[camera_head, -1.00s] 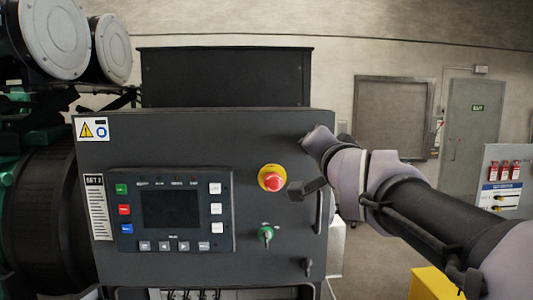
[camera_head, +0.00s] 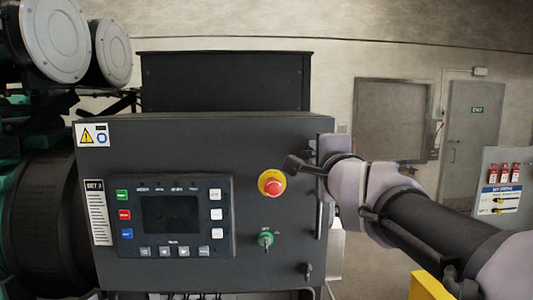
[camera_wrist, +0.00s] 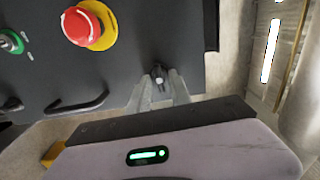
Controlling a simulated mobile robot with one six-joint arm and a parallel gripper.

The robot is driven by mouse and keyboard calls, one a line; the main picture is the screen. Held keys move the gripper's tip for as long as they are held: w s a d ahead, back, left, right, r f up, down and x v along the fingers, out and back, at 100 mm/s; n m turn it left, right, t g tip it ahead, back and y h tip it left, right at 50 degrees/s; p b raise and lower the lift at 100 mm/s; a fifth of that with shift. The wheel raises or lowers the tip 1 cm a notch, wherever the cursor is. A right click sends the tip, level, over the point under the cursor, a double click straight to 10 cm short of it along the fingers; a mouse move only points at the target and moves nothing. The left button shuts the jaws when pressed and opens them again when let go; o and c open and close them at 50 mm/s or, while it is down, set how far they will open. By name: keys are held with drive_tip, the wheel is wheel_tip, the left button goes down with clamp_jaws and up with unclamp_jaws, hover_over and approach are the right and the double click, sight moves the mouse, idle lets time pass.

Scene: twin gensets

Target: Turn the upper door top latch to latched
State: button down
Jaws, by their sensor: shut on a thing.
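The upper door top latch (camera_wrist: 158,74) is a small dark knob with a pale end on the dark grey door (camera_wrist: 125,50), near the door's edge in the wrist view. My gripper (camera_wrist: 158,88) has its two pale fingers on either side of the latch and is shut on it. I cannot tell the latch's exact angle. The door looks closed. A similar lower latch (camera_head: 307,271) shows near the bottom right.
A red emergency stop on a yellow base (camera_head: 271,183) sits close left of my wrist. A green key switch (camera_head: 265,239) is below it. A dark door handle (camera_wrist: 77,103) stands out near my gripper. A control panel with a screen (camera_head: 170,214) is further left.

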idle(0.4)
drive_tip(key=c, duration=1.2)
unclamp_jaws()
drive_tip(key=shift+s, duration=0.1)
drive_tip(key=s+p, duration=0.4)
drive_tip(key=s, duration=1.3)
drive_tip(key=shift+s+p, duration=0.1)
drive_tip(key=shift+p, duration=0.2)
